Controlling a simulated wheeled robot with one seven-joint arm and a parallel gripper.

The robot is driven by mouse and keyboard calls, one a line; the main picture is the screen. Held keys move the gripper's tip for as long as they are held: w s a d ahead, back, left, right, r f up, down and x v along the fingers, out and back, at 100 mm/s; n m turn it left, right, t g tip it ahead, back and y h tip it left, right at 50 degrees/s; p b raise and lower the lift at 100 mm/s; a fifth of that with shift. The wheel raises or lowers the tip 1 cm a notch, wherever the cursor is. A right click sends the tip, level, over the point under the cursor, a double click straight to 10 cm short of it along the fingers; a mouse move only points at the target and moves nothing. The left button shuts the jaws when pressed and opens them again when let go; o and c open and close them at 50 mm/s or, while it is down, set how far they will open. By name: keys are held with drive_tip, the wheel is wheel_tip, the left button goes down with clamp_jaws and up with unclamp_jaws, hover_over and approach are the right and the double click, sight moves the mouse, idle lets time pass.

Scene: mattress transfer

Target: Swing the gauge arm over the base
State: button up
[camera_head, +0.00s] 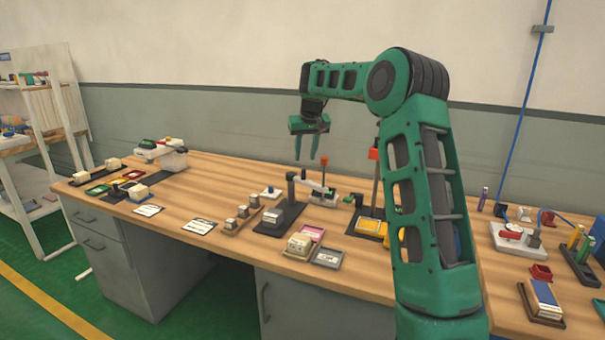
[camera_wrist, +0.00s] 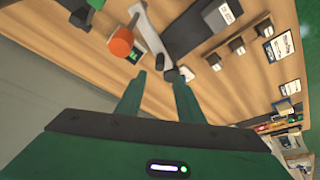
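The gauge arm (camera_head: 312,185) is a slim light-grey bar running right from a dark post (camera_head: 291,188). An orange-red knob (camera_head: 325,161) stands on a stem near its outer end. The dark base (camera_head: 268,229) carries a grey block (camera_head: 273,213); the arm points off to the base's right side. In the wrist view the arm (camera_wrist: 150,35), orange knob (camera_wrist: 121,42) and dark base (camera_wrist: 190,38) show beyond my fingers. My gripper (camera_head: 306,158) is open and empty, pointing down, above and behind the arm. Its fingers (camera_wrist: 157,78) appear apart from the knob.
A taller orange-topped post (camera_head: 374,165) stands to the right. Small blocks on a wooden strip (camera_head: 233,225) lie left of the base. Pink and grey trays (camera_head: 327,258) lie in front. The wall is close behind.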

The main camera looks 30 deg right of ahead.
sight(303, 170)
drive_tip(key=x, duration=0.8)
drive_tip(key=shift+w+f, duration=0.1)
drive_tip(key=shift+f, duration=0.25)
clamp_jaws()
drive_tip(key=shift+d, duration=0.15)
